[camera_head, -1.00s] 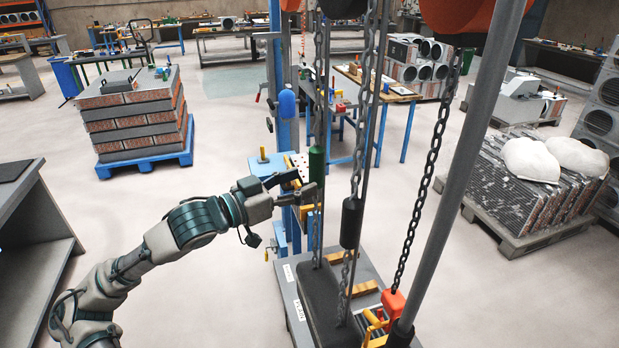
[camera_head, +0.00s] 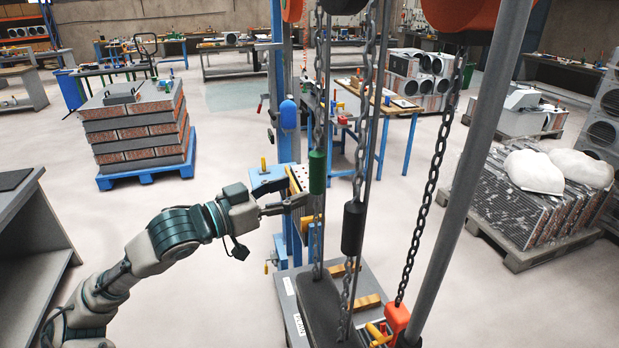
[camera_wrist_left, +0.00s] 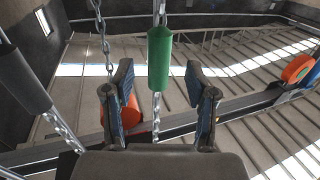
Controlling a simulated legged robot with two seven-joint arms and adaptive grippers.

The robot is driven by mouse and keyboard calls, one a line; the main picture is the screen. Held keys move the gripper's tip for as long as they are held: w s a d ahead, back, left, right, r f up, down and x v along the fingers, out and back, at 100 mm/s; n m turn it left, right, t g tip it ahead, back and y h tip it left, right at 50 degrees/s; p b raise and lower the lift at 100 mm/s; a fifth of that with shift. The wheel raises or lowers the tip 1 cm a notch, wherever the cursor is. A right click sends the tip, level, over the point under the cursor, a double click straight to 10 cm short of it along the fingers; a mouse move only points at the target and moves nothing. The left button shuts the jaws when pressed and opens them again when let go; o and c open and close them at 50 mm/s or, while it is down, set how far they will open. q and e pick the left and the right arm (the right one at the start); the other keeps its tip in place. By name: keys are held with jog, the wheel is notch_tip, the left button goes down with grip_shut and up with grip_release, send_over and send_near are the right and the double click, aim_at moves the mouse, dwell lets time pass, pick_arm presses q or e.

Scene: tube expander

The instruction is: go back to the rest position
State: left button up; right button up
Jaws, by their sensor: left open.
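My left gripper (camera_head: 283,206) reaches in from the left beside the blue post of the tube expander (camera_head: 289,115). In the left wrist view its two fingers (camera_wrist_left: 161,92) stand apart. The green cylinder (camera_head: 317,172) on a hanging chain shows just right of the fingertips. In the left wrist view the green cylinder (camera_wrist_left: 159,58) hangs upright in line with the gap between the fingers. I cannot tell whether the fingers lie around it or short of it. My right gripper is not in view.
A black cylinder (camera_head: 353,227) hangs on another chain close by. A red-orange hook block (camera_head: 397,318) hangs at the lower right. A thick grey pole (camera_head: 466,170) crosses the right side. A stacked pallet (camera_head: 145,175) stands at the back left. Open floor lies left of the machine.

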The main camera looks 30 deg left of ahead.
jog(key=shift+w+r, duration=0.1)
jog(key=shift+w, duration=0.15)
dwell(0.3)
